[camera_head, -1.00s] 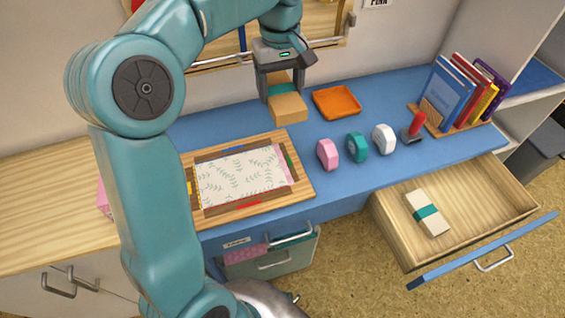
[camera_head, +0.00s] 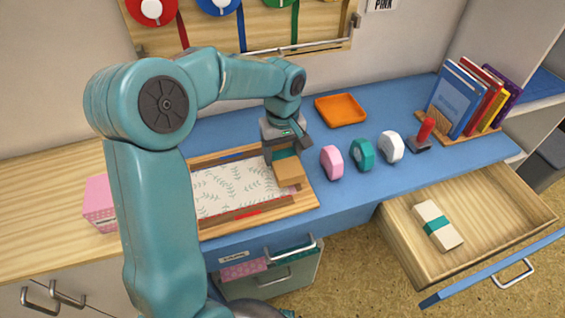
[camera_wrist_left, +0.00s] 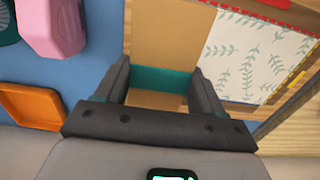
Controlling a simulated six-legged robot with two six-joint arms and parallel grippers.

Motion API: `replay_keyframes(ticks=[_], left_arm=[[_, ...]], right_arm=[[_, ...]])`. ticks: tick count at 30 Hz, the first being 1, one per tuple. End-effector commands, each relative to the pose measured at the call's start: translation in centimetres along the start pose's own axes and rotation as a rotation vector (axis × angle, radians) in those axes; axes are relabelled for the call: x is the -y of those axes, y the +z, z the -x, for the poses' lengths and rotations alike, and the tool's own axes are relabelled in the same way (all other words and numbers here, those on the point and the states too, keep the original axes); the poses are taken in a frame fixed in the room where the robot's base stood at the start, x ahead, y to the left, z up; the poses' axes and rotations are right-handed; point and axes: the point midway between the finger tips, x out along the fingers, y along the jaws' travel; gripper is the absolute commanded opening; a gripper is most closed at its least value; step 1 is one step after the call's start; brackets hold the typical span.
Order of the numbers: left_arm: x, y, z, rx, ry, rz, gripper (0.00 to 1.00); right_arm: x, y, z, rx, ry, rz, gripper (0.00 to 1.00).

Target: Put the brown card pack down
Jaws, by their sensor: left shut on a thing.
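The brown card pack (camera_head: 289,171) with a teal band is held in my left gripper (camera_head: 284,155), over the right end of the wooden frame board (camera_head: 245,219) with the leaf-patterned sheet (camera_head: 228,186). In the left wrist view the gripper (camera_wrist_left: 160,83) has a finger on each side of the pack (camera_wrist_left: 165,40), at its teal band. Whether the pack touches the board is hard to tell. A cream pack (camera_head: 438,226) with a teal band lies in the open drawer. My right gripper is not in view.
An orange tray (camera_head: 341,110) stands behind. Pink (camera_head: 331,162), teal (camera_head: 362,155) and white (camera_head: 391,147) rolls, a red-handled stamp (camera_head: 424,134) and a book rack (camera_head: 462,136) stand to the right. The drawer (camera_head: 480,218) is pulled out. A pink box (camera_head: 99,204) sits at left.

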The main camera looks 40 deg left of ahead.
Motion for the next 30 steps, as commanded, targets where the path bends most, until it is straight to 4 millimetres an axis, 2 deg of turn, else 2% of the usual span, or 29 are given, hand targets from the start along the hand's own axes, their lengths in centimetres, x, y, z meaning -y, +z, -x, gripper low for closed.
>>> replay_keyframes(ticks=[3, 6, 18, 19, 21, 30], left_arm=[[0.1, 0.0, -2.3, 0.003, -0.005, 0.001, 0.31], [0.0, -0.1, -3.5, 0.002, -0.004, 0.0, 0.31], [0.0, -0.1, -4.1, 0.001, -0.002, 0.0, 0.31], [0.0, -0.1, -4.1, 0.001, -0.002, 0.0, 0.72], [0.0, -0.1, -4.0, 0.001, -0.002, 0.0, 0.94], [0.0, -0.1, -3.8, 0.001, -0.002, 0.0, 0.94]], right_arm=[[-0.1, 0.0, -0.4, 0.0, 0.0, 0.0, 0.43], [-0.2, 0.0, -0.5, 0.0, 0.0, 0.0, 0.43], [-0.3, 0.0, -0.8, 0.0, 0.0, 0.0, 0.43], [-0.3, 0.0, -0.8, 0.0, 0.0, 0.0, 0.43], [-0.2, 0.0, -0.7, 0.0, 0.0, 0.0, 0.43], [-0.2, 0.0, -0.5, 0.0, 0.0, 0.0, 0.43]])
